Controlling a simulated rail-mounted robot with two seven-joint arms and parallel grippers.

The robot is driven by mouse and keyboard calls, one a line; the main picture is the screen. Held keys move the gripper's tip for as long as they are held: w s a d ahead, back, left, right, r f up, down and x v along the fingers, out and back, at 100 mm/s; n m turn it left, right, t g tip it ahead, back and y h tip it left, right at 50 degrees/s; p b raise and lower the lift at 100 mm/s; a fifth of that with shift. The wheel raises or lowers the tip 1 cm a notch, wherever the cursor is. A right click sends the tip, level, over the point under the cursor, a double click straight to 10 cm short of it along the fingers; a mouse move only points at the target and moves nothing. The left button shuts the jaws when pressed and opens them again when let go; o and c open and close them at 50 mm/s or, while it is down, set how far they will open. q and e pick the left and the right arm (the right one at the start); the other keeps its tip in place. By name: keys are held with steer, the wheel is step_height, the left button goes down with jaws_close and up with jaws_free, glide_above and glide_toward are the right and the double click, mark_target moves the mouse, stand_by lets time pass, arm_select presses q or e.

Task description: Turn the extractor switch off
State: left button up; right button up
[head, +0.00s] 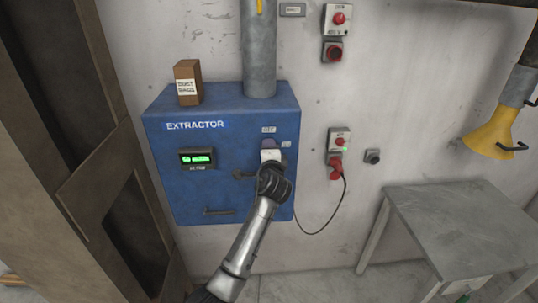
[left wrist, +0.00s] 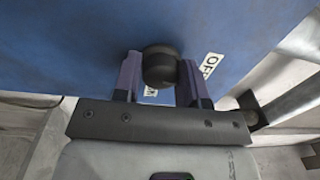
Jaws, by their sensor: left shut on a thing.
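The blue extractor box (head: 220,205) is on the wall, with a white "EXTRACTOR" label on its front. My left gripper (head: 270,150) is at the right part of this front and mostly covers the switch there. In the left wrist view, a black round switch knob (left wrist: 159,66) sits between the two fingers of my left gripper (left wrist: 160,78), which is shut on it. A white label (left wrist: 211,65) with letters like "OF" is right of the knob. Another label is partly hidden between the fingers. The knob's pointing direction is not clear. My right gripper is not in view.
A lit green display (head: 198,159) is on the box's left side. A brown carton (head: 187,82) and a grey duct (head: 259,50) stand on top. Right of the box are a red plug (head: 335,170) with a hanging cable and a grey table (head: 450,215).

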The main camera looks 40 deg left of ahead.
arm_select(q)
steer(key=shift+n+b, duration=0.3)
steer(key=shift+n, duration=0.6)
steer(key=o, duration=0.9)
steer(key=shift+c, duration=0.2)
steer(key=b+v, duration=0.1)
steer(key=v, duration=1.2)
steer(key=shift+s+d, duration=0.25)
steer(key=shift+s, duration=0.05)
